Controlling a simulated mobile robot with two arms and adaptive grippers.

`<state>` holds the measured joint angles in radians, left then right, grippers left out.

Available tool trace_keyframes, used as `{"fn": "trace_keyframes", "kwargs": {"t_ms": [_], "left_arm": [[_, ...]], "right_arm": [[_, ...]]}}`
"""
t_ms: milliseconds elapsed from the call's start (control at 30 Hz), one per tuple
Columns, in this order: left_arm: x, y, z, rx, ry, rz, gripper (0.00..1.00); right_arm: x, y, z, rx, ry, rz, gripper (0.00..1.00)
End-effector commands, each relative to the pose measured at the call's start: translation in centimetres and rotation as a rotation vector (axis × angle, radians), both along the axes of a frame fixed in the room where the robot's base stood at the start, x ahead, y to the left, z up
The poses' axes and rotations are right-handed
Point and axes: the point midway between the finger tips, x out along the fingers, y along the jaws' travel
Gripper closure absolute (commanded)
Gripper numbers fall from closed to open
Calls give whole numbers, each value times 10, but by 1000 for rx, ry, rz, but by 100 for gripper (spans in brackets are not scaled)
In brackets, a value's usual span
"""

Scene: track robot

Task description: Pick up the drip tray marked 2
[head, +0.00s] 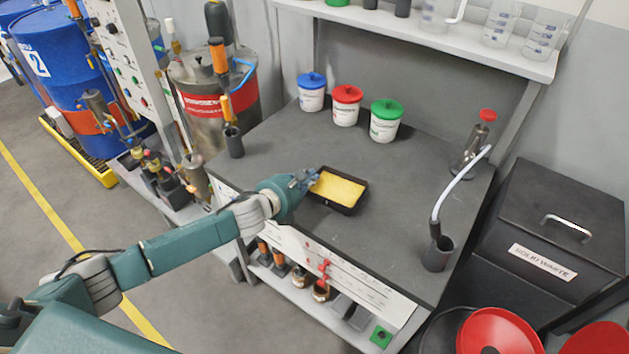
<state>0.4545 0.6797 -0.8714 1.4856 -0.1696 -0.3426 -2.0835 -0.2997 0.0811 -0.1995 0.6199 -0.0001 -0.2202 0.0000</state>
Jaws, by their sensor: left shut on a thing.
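A small black tray with a yellow inside (340,189) is at the front middle of the dark worktop in the head view. I can read no number on it. My left gripper (308,181) is shut on the tray's left edge, and its fingers partly hide that edge. I cannot tell whether the tray rests on the worktop or is slightly above it. My right gripper is not in view.
White tubs with blue (312,92), red (346,105) and green (385,121) lids stand at the back of the worktop (300,150). A wash bottle (478,150) and a dark cup (437,254) with a hose are right. A blue drum marked 2 (75,75) stands far left.

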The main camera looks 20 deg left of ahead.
Motion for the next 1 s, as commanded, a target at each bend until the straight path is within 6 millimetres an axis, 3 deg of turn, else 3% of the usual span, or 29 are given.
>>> {"fn": "trace_keyframes", "kwargs": {"t_ms": [700, 1000], "left_arm": [[1, 0, 70, 0, -5, -2, 100], [1, 0, 90, 0, -3, -1, 100]], "right_arm": [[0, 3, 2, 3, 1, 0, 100], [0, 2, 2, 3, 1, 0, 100]]}}
